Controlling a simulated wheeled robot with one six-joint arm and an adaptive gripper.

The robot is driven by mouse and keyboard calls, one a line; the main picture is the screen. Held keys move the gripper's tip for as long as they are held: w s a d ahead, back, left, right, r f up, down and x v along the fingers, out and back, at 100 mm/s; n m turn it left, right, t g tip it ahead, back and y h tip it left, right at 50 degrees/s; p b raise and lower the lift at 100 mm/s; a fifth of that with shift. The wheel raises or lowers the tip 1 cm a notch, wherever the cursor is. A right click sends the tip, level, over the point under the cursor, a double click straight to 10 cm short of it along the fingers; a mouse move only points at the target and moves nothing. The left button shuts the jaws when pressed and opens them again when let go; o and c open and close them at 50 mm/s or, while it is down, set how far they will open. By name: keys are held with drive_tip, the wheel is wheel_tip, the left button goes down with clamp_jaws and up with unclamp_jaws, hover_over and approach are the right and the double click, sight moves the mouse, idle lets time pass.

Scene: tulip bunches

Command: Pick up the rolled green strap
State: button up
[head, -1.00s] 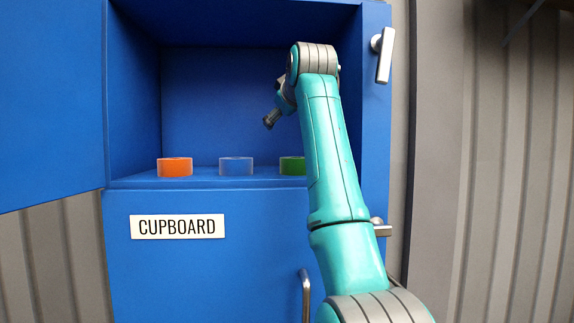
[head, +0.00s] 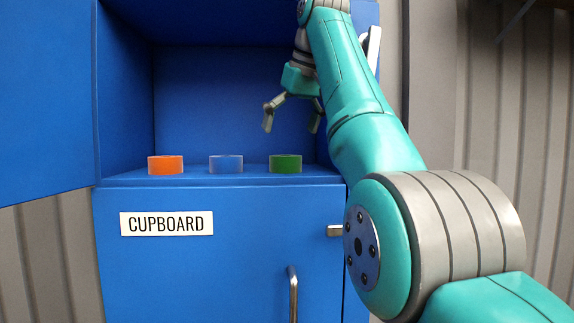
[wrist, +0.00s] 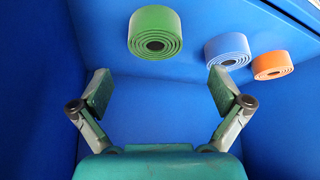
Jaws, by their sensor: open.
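The rolled green strap (head: 286,164) sits on the cupboard shelf, at the right end of a row of three rolls. In the wrist view the green strap (wrist: 155,33) lies beyond the fingertips, between their lines and a little left of centre. My gripper (head: 292,128) hangs above the shelf over the green strap, fingers pointing down. In the wrist view my gripper (wrist: 158,85) has its fingers spread wide, with nothing between them. It does not touch the strap.
A rolled blue strap (head: 226,164) and a rolled orange strap (head: 166,165) stand left of the green one. The blue cupboard (head: 220,262) has side walls around the shelf, and its open door (head: 45,100) is at left. Gaps separate the rolls.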

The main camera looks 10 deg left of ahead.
sight(286, 163)
drive_tip(key=shift+d+x, duration=0.2)
drive_tip(key=shift+x, duration=1.6)
drive_tip(key=shift+d+x, duration=0.15)
drive_tip(key=shift+x, duration=1.7)
drive_tip(key=shift+f, duration=0.1)
drive_tip(key=c, duration=1.3)
